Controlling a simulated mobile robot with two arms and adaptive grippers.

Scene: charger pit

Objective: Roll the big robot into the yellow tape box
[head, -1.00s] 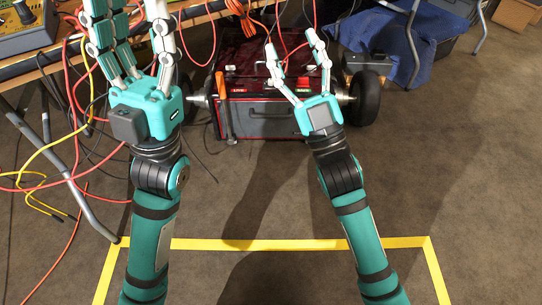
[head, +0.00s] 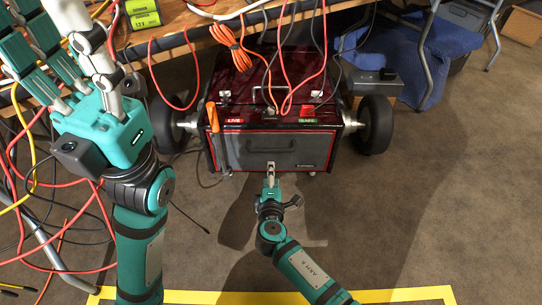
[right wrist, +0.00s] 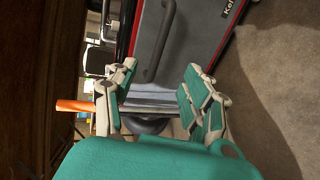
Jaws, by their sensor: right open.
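The big robot (head: 230,150) is a dark red and black box on two wheels, with LIVE and SAFE labels and a grey front drawer with a handle (head: 271,150). It stands under the front edge of the bench. The yellow tape box (head: 390,294) is on the floor nearer me, its far strip along the bottom of the head view. My right gripper (head: 271,172) is low before the drawer, open and empty; in the right wrist view the handle (right wrist: 152,45) lies beyond its fingers (right wrist: 157,100). My left gripper (head: 70,60) is open, raised over the bench at left.
Orange and red cables (head: 236,45) run from the bench (head: 190,40) onto the big robot's top. Tangled red and yellow cables (head: 60,195) hang at left by a metal bench leg (head: 40,235). A blue cloth (head: 430,50) lies at right.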

